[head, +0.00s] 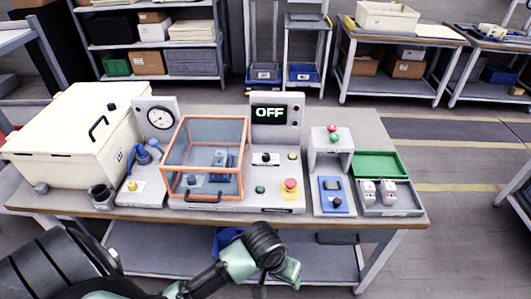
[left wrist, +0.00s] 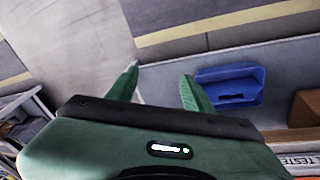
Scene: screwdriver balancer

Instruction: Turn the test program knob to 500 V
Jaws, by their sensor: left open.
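A grey tester station stands at the middle of the workbench. Its upright display (head: 269,113) reads OFF. Below the display, a small black knob (head: 266,158) sits on a white plate, and I take it for the test program knob; its markings are too small to read. My left gripper (head: 290,272) is in front of and below the bench's front edge, well apart from the knob. In the left wrist view the left gripper (left wrist: 160,80) is open and empty, with floor beyond its fingers. My right gripper is in neither view.
An orange-framed clear box (head: 205,158) stands left of the knob. A yellow button (head: 292,156), green button (head: 260,189) and red emergency stop (head: 290,185) are close to it. A grey stand (head: 330,143) and green tray (head: 375,164) are at right. A blue bin (left wrist: 230,85) lies below.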

